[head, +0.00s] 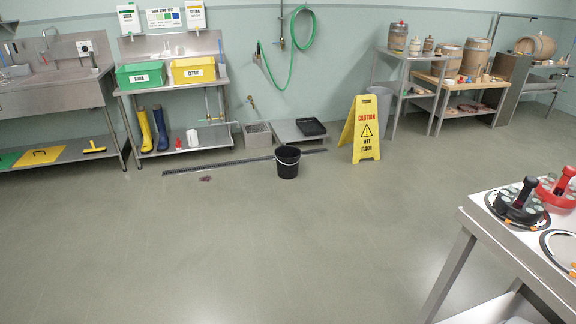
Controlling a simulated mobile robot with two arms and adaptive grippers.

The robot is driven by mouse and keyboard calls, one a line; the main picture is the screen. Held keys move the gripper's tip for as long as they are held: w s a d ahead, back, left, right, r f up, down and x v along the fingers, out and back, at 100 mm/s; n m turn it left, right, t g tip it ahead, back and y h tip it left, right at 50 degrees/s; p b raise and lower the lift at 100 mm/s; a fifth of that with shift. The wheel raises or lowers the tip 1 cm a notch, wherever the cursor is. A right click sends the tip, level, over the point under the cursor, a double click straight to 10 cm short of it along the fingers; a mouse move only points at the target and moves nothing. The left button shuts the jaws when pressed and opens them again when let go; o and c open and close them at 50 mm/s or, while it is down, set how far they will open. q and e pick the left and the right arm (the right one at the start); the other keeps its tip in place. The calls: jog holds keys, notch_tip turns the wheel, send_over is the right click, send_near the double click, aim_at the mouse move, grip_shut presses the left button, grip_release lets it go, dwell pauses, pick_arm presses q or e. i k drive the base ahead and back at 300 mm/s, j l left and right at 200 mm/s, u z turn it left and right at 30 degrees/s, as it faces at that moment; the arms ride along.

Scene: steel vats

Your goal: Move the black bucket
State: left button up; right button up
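The black bucket (288,163) stands upright on the grey floor in the middle of the head view, toward the back wall. Its pale wire handle hangs down across its front. It stands over or right beside a dark floor drain grate (218,164); I cannot tell which. Neither of my grippers shows in the head view.
A yellow wet floor sign (363,128) stands right of the bucket. A low platform with a black tray (310,127) is behind it. A steel table (490,222) with bottle carriers fills the right front. A small dark stain (205,179) lies left. The floor in front is clear.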

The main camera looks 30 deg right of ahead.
aim_at(288, 163)
jog(key=i+l+z, duration=0.1)
jog(key=i+z, duration=0.35)
jog(key=i, duration=2.6)
jog(key=i+j, duration=0.15)
jog(key=i, duration=1.5)
jog(key=l+z, duration=0.05)
jog(key=l, duration=0.05)
